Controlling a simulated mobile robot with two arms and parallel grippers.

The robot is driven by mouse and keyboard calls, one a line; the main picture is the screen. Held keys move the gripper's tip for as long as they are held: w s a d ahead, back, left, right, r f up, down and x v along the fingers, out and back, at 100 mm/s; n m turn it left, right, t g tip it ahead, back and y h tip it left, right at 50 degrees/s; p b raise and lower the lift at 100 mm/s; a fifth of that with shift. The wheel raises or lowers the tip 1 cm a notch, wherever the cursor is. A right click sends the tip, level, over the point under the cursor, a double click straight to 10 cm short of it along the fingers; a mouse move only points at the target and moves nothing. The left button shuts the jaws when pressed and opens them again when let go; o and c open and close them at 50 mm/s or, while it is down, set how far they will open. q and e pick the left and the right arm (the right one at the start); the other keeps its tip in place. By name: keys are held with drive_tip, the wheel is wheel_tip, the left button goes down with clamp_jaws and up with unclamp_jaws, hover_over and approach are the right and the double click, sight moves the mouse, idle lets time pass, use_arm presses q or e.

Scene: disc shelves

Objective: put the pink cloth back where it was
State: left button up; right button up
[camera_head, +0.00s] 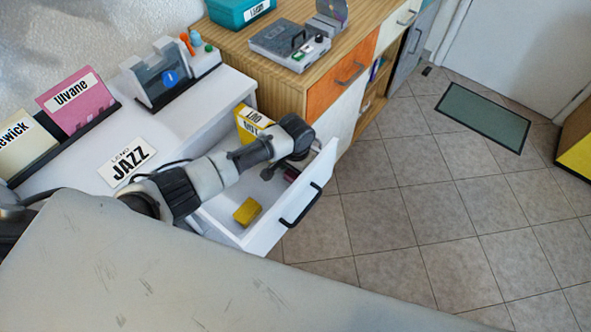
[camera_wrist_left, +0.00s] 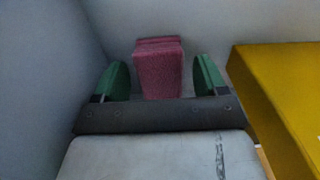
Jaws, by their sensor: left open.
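The pink cloth (camera_wrist_left: 159,70) shows in the left wrist view as a folded block lying in the drawer. It stands between the two green fingers of my left gripper (camera_wrist_left: 160,80), with a gap visible on each side. The gripper is open. In the head view my left arm reaches into the open white drawer (camera_head: 222,222), and its wrist (camera_head: 297,140) hides most of that gripper. A small dark reddish bit (camera_head: 291,174) shows below the wrist; I cannot tell if it is the cloth. My right gripper is not in view.
A yellow box (camera_head: 252,121) stands at the drawer's back, and a small yellow block (camera_head: 247,211) lies near its front. The drawer's front with black handle (camera_head: 300,206) stands out over clear tiled floor. A wooden cabinet (camera_head: 272,80) adjoins behind.

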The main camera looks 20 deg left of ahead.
use_arm(q)
wheel_tip(320, 180, up, 11)
drive_tip(key=shift+r+p, duration=0.15)
drive_tip(key=shift+p, duration=0.25)
idle(1.0)
